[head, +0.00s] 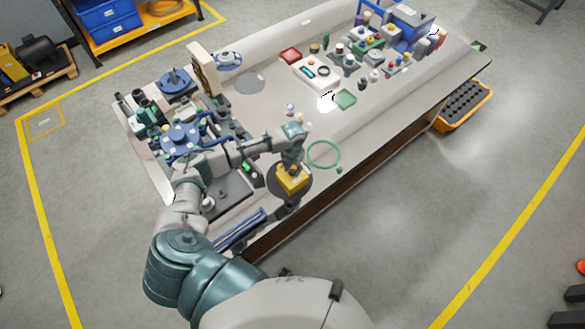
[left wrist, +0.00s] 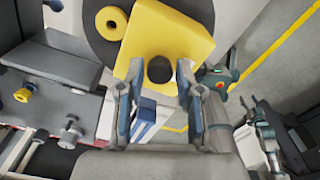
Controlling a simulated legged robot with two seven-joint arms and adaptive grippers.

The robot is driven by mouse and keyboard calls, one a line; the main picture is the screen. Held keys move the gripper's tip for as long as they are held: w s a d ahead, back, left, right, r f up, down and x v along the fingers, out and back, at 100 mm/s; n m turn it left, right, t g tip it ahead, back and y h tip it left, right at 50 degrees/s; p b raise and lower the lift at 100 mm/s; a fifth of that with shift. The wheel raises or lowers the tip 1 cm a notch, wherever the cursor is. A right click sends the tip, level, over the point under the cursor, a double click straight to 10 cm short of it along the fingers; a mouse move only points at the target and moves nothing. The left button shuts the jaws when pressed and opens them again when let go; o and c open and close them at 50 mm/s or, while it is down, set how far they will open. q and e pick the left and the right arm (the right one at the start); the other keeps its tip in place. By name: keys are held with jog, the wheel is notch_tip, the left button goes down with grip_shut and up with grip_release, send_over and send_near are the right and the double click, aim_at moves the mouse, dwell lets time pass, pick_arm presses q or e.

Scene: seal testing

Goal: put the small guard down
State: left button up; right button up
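The small guard (head: 291,181) is a yellow block that sits on a dark round plate (head: 272,182) near the table's front edge. In the left wrist view the guard (left wrist: 187,40) has a dark round knob (left wrist: 160,70) facing the camera. My left gripper (head: 292,162) is right above the guard. In the left wrist view its two fingers (left wrist: 160,78) stand apart on either side of the knob, with yellow showing between knob and fingers. No clear contact shows.
A green ring (head: 323,155) lies on the table right of the guard. Blue round fixtures (head: 180,139) crowd the table's left end. A yellow disc (left wrist: 110,22) lies on the dark plate beside the guard. Blue bars (head: 240,230) lie at the front. The table's middle right strip is fairly clear.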

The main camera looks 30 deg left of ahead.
pick_arm(q)
jog(key=shift+o, duration=0.5)
notch_tip(320, 180, up, 12)
jog(key=shift+w, duration=0.15)
dwell(0.5)
